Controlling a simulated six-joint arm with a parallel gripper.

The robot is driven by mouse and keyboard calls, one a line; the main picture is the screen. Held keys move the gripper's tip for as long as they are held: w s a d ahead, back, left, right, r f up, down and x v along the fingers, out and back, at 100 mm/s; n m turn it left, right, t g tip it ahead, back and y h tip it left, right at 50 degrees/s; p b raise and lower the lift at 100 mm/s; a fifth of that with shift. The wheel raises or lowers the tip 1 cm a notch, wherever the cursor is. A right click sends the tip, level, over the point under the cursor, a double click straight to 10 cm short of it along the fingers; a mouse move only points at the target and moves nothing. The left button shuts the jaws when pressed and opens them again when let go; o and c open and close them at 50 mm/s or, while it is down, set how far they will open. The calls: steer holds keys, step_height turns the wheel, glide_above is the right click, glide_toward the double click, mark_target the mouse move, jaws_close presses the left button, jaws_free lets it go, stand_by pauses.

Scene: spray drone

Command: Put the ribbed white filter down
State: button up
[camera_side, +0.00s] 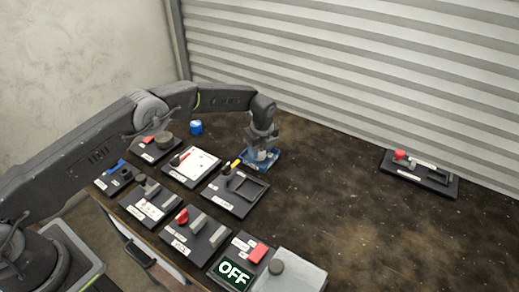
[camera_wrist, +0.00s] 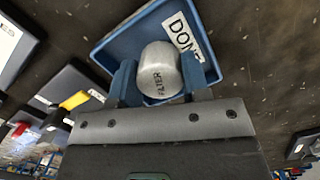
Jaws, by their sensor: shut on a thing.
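The white filter (camera_wrist: 160,72), marked FILTER, is between the two blue fingers of my gripper (camera_wrist: 158,80) in the wrist view. My gripper is shut on it. Behind the filter is a blue tray (camera_wrist: 112,45) with a white DONE label (camera_wrist: 183,35). In the side view my gripper (camera_side: 262,153) points down over the blue tray (camera_side: 273,160), and the filter is small and mostly hidden there. The filter is over or inside the tray; I cannot tell whether it touches the tray floor.
Several black stations stand left of the tray, the nearest with a square recess (camera_side: 250,189). A black board with a red part (camera_side: 420,174) lies far right. The table between is clear.

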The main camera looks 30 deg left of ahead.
steer(key=shift+f, duration=0.1)
steer(key=o, duration=0.7)
step_height(320, 180, up, 13)
steer(key=d, duration=0.1)
step_height(320, 180, up, 10)
steer(key=r+n+t, duration=0.1)
steer(key=n, duration=0.3)
glide_above(262, 151)
steer(key=s+a, duration=0.2)
steer(key=s, duration=0.3)
steer(key=s+a+r+n+t, duration=0.25)
steer(key=s+r+n, duration=0.55)
steer(key=s, duration=0.4)
steer(key=s+a+f+n, duration=0.1)
steer(key=s+n, duration=0.4)
steer(key=s, duration=0.6)
steer(key=s+a+n+t+h, duration=0.1)
steer(key=s+n, duration=0.4)
steer(key=s, duration=0.7)
steer(key=shift+a+f, duration=0.4)
steer(key=shift+a, duration=0.1)
